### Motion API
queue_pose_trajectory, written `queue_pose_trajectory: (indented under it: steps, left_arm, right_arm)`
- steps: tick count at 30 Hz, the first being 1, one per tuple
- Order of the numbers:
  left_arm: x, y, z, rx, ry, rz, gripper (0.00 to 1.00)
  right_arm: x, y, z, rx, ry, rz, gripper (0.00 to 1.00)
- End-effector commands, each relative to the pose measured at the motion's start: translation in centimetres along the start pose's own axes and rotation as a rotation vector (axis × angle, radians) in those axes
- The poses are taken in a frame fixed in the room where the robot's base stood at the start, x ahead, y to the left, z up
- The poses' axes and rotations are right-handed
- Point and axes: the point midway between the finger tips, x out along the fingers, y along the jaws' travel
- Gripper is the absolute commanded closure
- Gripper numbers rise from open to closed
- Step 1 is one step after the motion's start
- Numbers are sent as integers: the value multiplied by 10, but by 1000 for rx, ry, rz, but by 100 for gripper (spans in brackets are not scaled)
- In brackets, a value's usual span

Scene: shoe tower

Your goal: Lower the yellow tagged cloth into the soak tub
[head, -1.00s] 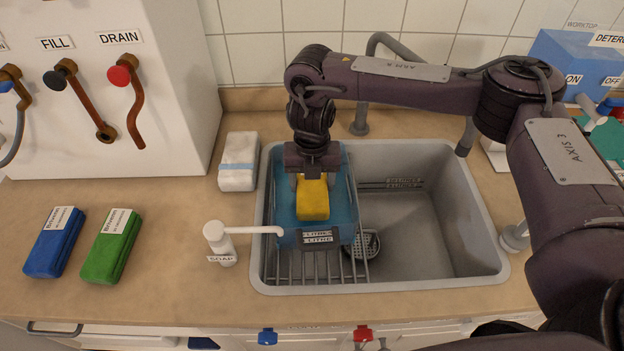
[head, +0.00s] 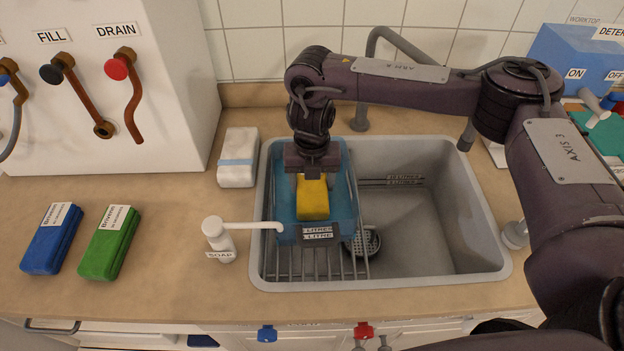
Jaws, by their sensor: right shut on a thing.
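The yellow cloth (head: 313,200) is a folded block between the fingers of my right gripper (head: 312,180), which is shut on it. The gripper points down over the blue soak tub (head: 286,234), with the cloth within the tub's outline. I cannot tell how deep the cloth sits or whether it touches the tub's floor. No tag shows on the cloth from here. The tub stands on a wire rack in the left part of the grey sink (head: 440,210) and has a litre label on its front. My left gripper is not in view.
A blue cloth (head: 52,240) and a green cloth (head: 110,243) lie on the worktop at left. A soap dispenser (head: 219,240) reaches its spout towards the tub. A white wrapped block (head: 239,157) lies left of the sink. FILL (head: 78,90) and DRAIN (head: 130,90) levers are at upper left.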

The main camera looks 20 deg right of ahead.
Motion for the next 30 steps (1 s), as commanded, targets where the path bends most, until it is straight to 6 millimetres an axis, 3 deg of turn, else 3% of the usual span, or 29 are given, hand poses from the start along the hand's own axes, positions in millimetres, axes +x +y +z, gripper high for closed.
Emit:
queue_pose_trajectory:
  steps: [30]
  left_arm:
    - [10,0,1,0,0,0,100]
  right_arm:
    - [16,0,0,0,-1,0,60]
